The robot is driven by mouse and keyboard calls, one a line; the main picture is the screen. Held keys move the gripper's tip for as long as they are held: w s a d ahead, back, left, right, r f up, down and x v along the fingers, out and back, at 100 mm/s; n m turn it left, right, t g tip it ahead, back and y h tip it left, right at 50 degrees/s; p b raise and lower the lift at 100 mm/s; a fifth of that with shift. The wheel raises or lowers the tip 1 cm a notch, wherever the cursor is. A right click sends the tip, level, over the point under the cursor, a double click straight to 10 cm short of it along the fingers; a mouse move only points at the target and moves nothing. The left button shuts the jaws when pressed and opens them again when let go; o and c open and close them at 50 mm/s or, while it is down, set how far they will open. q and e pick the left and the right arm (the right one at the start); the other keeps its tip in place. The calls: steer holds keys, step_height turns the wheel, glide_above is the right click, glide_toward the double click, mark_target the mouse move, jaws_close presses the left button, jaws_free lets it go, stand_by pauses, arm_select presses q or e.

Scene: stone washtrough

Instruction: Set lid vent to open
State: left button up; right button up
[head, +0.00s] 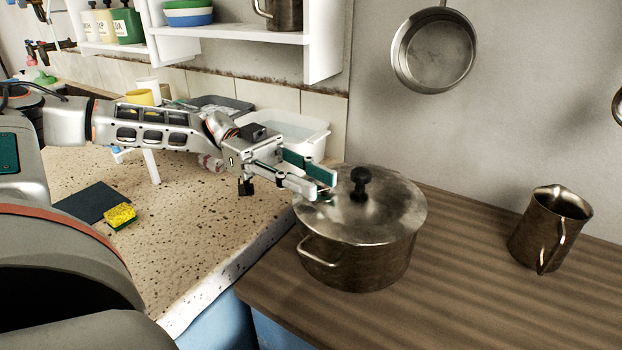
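A metal pot (354,262) with side handles stands on the wooden counter. Its metal lid (385,212) lies on top, with a black knob (361,182) in the middle. My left gripper (327,186) reaches in from the left, with its fingertips over the left part of the lid, just left of the knob. Its two fingers are apart, with a gap between them. I cannot make out the lid vent; the fingers cover that part of the lid. I cannot tell whether the fingertips touch the lid. My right gripper is not in view.
A metal jug (551,228) stands on the wooden counter (480,290) at the right. A pan (434,50) hangs on the wall. A white tub (290,130), a yellow sponge (120,216) and a dark mat (90,203) are on the speckled stone counter. A shelf (235,32) is above.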

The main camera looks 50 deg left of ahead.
arm_select(q)
steer(key=s+a, duration=0.1)
steer(key=a, duration=1.1)
stand_by(0.5)
